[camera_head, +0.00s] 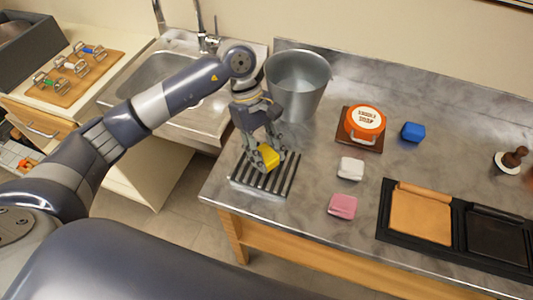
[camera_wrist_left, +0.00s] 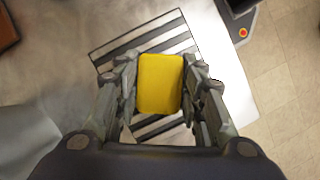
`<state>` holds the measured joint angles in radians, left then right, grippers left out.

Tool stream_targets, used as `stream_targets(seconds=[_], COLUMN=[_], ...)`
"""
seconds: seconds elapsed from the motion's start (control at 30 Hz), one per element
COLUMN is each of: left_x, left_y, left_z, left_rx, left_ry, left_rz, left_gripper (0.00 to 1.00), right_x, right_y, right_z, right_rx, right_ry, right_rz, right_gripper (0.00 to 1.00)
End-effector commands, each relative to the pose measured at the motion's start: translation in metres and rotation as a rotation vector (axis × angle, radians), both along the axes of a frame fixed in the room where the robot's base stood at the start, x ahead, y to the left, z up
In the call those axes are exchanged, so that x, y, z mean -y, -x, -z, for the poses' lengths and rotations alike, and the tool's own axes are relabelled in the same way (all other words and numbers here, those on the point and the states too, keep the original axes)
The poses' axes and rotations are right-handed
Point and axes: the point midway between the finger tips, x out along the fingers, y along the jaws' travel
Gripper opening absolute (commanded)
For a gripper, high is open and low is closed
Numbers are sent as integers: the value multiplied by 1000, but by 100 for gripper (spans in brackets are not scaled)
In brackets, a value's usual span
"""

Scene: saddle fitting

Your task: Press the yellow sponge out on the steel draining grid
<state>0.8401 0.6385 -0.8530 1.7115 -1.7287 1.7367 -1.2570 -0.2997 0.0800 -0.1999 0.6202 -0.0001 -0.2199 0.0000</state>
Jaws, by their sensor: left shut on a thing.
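The yellow sponge (camera_head: 269,156) is between the fingers of my left gripper (camera_head: 264,160), which is shut on it. In the left wrist view the sponge (camera_wrist_left: 160,84) sits between both fingers of the gripper (camera_wrist_left: 160,80). The steel draining grid (camera_head: 265,182), with dark gaps between its bars, lies on the worktop directly under the gripper. The grid also shows behind the sponge in the left wrist view (camera_wrist_left: 140,35). I cannot tell whether the sponge touches the bars. My right gripper is not in view.
A metal bucket (camera_head: 297,87) stands close behind the gripper. To the right are a white sponge (camera_head: 350,168), a pink sponge (camera_head: 342,206), a blue sponge (camera_head: 413,131) and an orange tin (camera_head: 365,124). A black tray (camera_head: 384,227) holds leather pieces. A sink (camera_head: 170,78) is at the left.

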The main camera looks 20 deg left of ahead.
Motion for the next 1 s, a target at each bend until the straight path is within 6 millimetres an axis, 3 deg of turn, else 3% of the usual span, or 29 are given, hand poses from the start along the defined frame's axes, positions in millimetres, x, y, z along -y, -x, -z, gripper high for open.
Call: stream_targets(seconds=[0.53, 1.0], left_x=[0, 0], left_y=[-2, -1], left_z=[-48, -51], left_rx=[5, 5], left_ry=[3, 3], left_rz=[-1, -1], left_gripper=[18, 18], right_x=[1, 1], right_y=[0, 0], right_z=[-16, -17], right_rx=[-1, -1], right_ry=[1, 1], right_rz=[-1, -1], right_gripper=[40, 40])
